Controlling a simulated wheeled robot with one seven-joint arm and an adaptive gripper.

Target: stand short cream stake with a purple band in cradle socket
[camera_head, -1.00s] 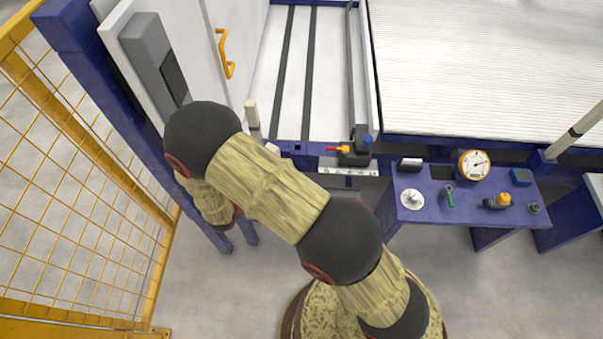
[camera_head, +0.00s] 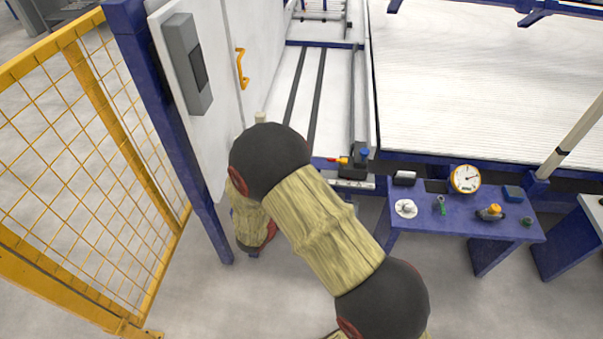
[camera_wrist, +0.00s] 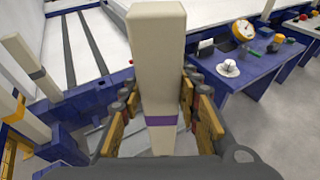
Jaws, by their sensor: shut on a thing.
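The cream stake with a purple band (camera_wrist: 157,60) is held upright in my gripper (camera_wrist: 160,118), in the middle of the wrist view. The gripper's jaws close on it from both sides around the purple band. Its lower end is hidden by the gripper. Another cream stake, with a grey band (camera_wrist: 28,62), stands at the left of the wrist view. A blue frame (camera_wrist: 92,100) runs behind my gripper; I cannot tell which opening in it is the cradle socket.
A blue side table (camera_head: 470,220) at the right carries a dial gauge (camera_head: 465,178), a white flanged part (camera_head: 405,208) and small tools. A yellow mesh fence (camera_head: 90,170) and a white door with a yellow handle (camera_head: 242,68) stand at the left.

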